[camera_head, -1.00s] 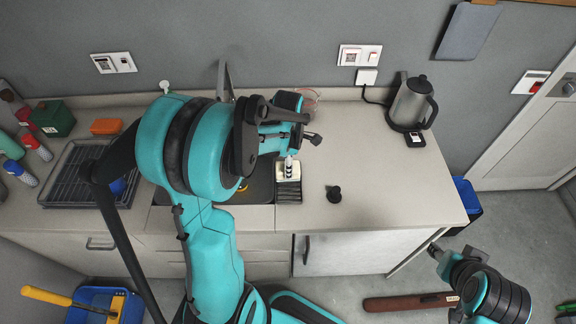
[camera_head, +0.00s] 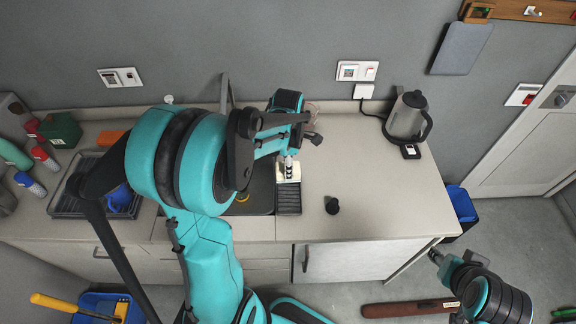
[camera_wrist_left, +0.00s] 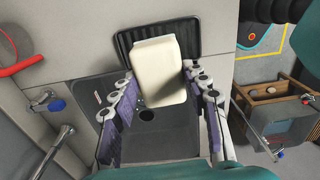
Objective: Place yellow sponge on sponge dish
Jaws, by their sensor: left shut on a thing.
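The sponge, a pale cream-yellow block (camera_wrist_left: 160,72), is between the fingers of my left gripper (camera_wrist_left: 160,80) in the left wrist view. The gripper is shut on it. In the head view the sponge (camera_head: 294,172) shows just under the left gripper (camera_head: 289,164), at the far end of the dish. The sponge dish, a dark ridged tray (camera_wrist_left: 188,36), lies beyond and partly behind the sponge. In the head view the dish (camera_head: 288,201) sits on the counter beside the sink. I cannot tell whether sponge and dish touch. My right gripper (camera_head: 434,256) is low at the right, away from the counter; its fingers are unclear.
The sink basin (camera_wrist_left: 175,135) is below the left gripper. A kettle (camera_head: 408,115) stands at the counter's back right. A small dark knob-like object (camera_head: 332,206) lies right of the dish. A dish rack (camera_head: 64,207) and bottles are left. The right counter (camera_head: 385,190) is mostly clear.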

